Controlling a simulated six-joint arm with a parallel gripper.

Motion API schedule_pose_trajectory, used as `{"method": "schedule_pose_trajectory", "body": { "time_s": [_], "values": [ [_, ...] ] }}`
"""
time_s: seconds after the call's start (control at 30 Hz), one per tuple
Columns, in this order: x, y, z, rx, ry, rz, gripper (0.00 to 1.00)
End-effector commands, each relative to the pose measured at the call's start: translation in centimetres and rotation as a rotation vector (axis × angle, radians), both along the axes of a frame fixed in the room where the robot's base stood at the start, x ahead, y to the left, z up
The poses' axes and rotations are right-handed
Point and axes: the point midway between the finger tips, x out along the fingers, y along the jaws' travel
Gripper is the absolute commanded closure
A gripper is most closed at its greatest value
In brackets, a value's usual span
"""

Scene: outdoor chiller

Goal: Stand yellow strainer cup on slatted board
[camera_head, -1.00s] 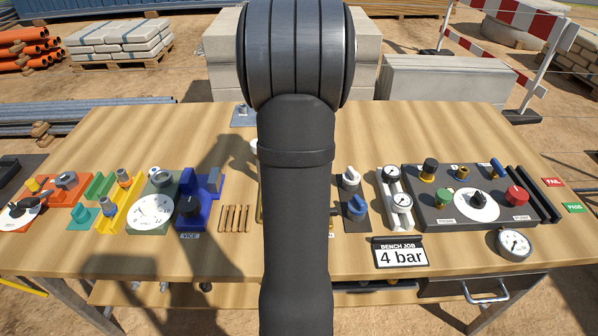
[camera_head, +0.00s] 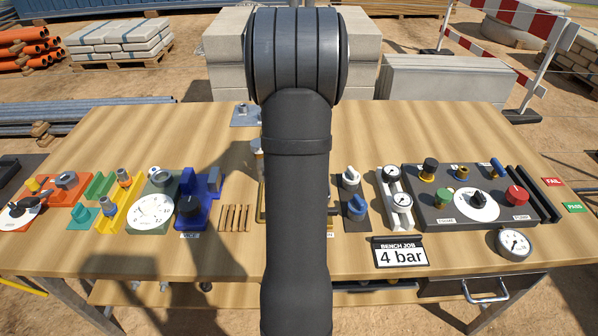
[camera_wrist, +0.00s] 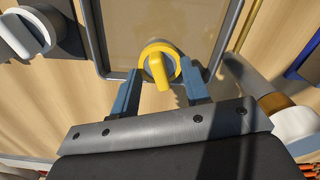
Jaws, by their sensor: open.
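The yellow strainer cup (camera_wrist: 159,62) shows in the wrist view as a yellow round piece with a tab pointing toward my gripper. It is at the near edge of a dark-rimmed tray (camera_wrist: 220,45). My gripper (camera_wrist: 163,72) is open, with one blue-grey finger on each side of the cup; I cannot tell whether they touch it. In the head view my arm hides the cup and my gripper. The slatted board (camera_head: 235,217) shows in the head view as several brown slats left of my arm.
A blue vice (camera_head: 200,195) stands left of the slats. A white and blue valve block (camera_head: 353,195) stands right of my arm. A grey-white cylindrical fitting (camera_wrist: 290,112) is close to the right finger in the wrist view. The back of the bench is mostly clear.

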Motion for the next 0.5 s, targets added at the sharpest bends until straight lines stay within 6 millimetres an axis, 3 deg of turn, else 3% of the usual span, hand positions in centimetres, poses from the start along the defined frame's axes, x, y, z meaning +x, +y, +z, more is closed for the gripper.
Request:
{"method": "schedule_pose_trajectory", "body": {
  "time_s": [0.03, 0.23, 0.5],
  "values": [
    [0.00, 0.00, 0.01, 0.000, 0.000, 0.000, 0.63],
    [0.01, 0.00, 0.02, 0.000, 0.000, 0.000, 1.00],
    [0.04, 0.00, 0.44, -0.001, -0.001, 0.000, 1.00]
  ]
}}
